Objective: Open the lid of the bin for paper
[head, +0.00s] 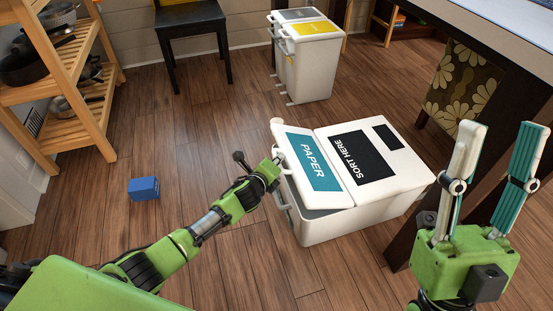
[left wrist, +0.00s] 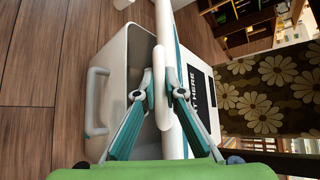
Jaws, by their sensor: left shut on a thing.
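The white bin (head: 330,228) stands on the wooden floor in the middle of the head view. Its lid with the teal PAPER label (head: 312,162) is tilted up, with a gap showing under its near edge. My left gripper (head: 276,163) is at the lid's left edge. In the left wrist view my left gripper (left wrist: 161,92) has its fingers on both sides of the lid's edge, shut on it, and the open bin inside shows beside it. My right gripper (head: 498,150) is open and empty at the right, its fingers apart and pointing up.
The SORT HERE panel (head: 362,158) is on the bin's other half. A table (head: 500,30) stands close on the right. A blue box (head: 144,188) lies on the floor at left, near a wooden shelf (head: 60,100). A second bin (head: 308,65) and a black chair (head: 190,25) stand behind.

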